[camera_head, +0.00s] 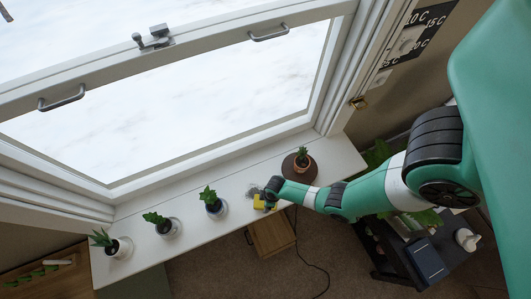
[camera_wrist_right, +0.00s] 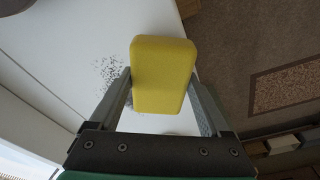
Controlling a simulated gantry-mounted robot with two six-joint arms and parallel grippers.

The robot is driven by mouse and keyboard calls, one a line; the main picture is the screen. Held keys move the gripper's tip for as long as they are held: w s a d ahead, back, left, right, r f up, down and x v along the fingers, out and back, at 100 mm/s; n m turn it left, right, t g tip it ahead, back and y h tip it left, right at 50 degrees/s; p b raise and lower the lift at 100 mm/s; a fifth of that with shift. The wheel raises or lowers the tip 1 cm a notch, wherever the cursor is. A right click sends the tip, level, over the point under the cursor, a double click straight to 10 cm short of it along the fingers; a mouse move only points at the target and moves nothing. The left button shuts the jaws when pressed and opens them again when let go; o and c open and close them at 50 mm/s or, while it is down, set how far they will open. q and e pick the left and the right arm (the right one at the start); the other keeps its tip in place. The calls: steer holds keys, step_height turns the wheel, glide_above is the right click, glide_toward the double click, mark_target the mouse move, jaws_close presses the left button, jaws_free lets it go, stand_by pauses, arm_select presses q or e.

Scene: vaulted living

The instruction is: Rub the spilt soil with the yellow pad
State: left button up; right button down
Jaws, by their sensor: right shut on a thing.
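The yellow pad (camera_wrist_right: 163,75) is between the two fingers of my right gripper (camera_wrist_right: 165,95), which is shut on it. In the head view the pad (camera_head: 259,203) shows near the front edge of the white windowsill (camera_head: 235,212), at the end of my right arm. The spilt soil (camera_wrist_right: 108,70) is a patch of dark specks on the white sill, left of the pad in the right wrist view. In the head view a grey smudge of soil (camera_head: 253,191) lies just beside the gripper. I cannot tell whether the pad touches the sill.
A potted plant on a round brown mat (camera_head: 307,173) stands right of the gripper. Several potted plants, one a dark pot (camera_head: 215,207), stand along the sill to the left. A wooden box (camera_head: 271,236) is below the sill. The window (camera_head: 180,90) is behind.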

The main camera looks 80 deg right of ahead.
steer(key=shift+w+d+r+p, duration=0.15)
steer(key=shift+w+r+p, duration=0.05)
steer(key=shift+r, duration=0.3)
steer(key=shift+w+d+r+p, duration=0.1)
steer(key=shift+w+r+p, duration=0.1)
steer(key=shift+r, duration=0.25)
steer(key=shift+d+r+p, duration=0.1)
steer(key=shift+r+p, duration=0.2)
steer(key=shift+r, duration=0.1)
steer(key=shift+r+p, duration=0.35)
step_height(320, 180, up, 4)
steer(key=p, duration=0.3)
steer(key=shift+f+p, duration=0.1)
steer(key=shift+p, duration=0.2)
arm_select(q)
step_height(320, 180, up, 7)
steer(key=shift+w+d+f, duration=0.2)
steer(key=shift+w+d, duration=0.05)
steer(key=shift+d, duration=0.2)
